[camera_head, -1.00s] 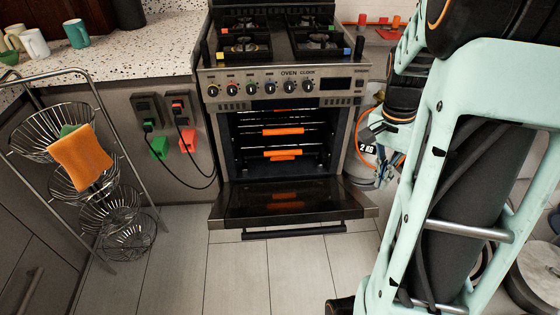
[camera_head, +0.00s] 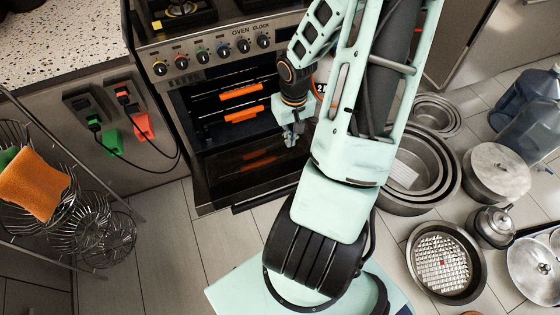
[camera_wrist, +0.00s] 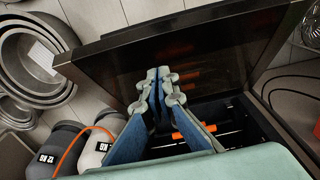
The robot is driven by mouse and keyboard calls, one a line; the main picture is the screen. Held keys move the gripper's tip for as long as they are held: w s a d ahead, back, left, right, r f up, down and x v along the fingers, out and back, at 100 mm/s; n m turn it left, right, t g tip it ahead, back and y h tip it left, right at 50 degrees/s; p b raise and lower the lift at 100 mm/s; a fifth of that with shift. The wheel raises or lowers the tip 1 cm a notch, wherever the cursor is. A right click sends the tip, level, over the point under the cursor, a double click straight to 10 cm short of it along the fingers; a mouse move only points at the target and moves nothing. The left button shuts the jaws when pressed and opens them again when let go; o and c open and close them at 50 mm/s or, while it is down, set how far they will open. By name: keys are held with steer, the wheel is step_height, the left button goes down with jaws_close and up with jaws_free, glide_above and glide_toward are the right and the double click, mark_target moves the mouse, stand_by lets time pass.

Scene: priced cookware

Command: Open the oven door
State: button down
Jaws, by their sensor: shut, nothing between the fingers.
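The oven (camera_head: 215,50) has its door (camera_head: 225,168) folded down, with the dark inner face up and the cavity showing. The door's handle bar (camera_head: 252,201) runs along its outer edge, partly hidden by my arm. Orange-marked racks (camera_head: 240,93) are inside the oven. My gripper (camera_head: 291,140) is at the right side of the oven opening, over the open door. In the wrist view its fingers (camera_wrist: 158,76) are closed together and empty, pointing at the door's inner face (camera_wrist: 215,55). I cannot tell whether they touch it.
A wire basket rack (camera_head: 85,215) stands at left. Nested pans (camera_head: 412,170), a round perforated pan (camera_head: 440,262), a kettle (camera_head: 494,225) and a lidded pot (camera_head: 497,172) sit on the floor at right. Floor left of my arm is clear.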

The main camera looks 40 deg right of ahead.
steer(key=b, duration=0.5)
glide_above(291, 172)
steer(key=w, duration=0.2)
steer(key=f, duration=1.1)
steer(key=shift+s+d, duration=0.1)
steer(key=shift+s, duration=0.15)
steer(key=shift+s+f+b, duration=0.55)
steer(key=shift+s+f, duration=0.1)
steer(key=shift+f, duration=0.2)
steer(key=shift+s+a+f, duration=0.2)
steer(key=shift+s+f, duration=0.1)
steer(key=shift+f, duration=0.1)
